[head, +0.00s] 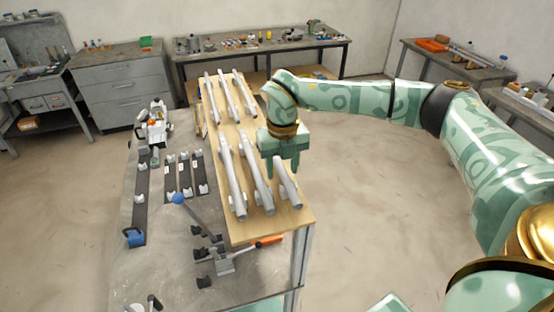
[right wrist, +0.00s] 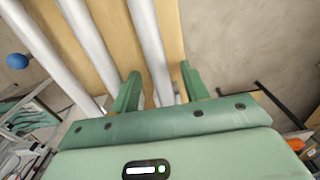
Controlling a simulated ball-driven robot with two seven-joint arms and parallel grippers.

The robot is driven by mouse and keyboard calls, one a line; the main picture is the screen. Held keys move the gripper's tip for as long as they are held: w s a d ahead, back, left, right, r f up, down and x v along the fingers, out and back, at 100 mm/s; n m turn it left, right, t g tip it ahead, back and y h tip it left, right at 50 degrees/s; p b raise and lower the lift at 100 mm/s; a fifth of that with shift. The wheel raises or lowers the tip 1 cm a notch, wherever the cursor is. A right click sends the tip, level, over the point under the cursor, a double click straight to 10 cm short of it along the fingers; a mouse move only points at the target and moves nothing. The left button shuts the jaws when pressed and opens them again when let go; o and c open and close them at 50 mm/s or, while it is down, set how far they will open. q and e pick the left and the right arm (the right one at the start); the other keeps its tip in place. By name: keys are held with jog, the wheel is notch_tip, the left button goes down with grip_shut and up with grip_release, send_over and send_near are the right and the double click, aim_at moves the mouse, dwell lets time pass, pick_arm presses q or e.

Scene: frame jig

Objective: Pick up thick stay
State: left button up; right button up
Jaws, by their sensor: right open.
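Several pale grey tubes lie in two rows on a wooden board (head: 291,221). In the near row are a left tube (head: 230,175), a middle tube (head: 255,172) and a right tube (head: 289,193). I cannot tell for certain which is the thick stay. My right gripper (head: 281,168) points down over the right tube and hides its far part. In the right wrist view the open jaws (right wrist: 159,70) have one finger on each side of a tube (right wrist: 148,40), with gaps beside it. My left gripper is out of view.
Left of the board, a grey bench holds dark strips with pale cradles (head: 186,177), a blue-ended fixture (head: 134,237) and a clamp with a blue knob (head: 178,198). An orange-handled tool (head: 268,241) lies near the board's front edge. Floor right of the board is clear.

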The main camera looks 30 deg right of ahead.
jog(key=shift+r, duration=0.1)
grip_shut()
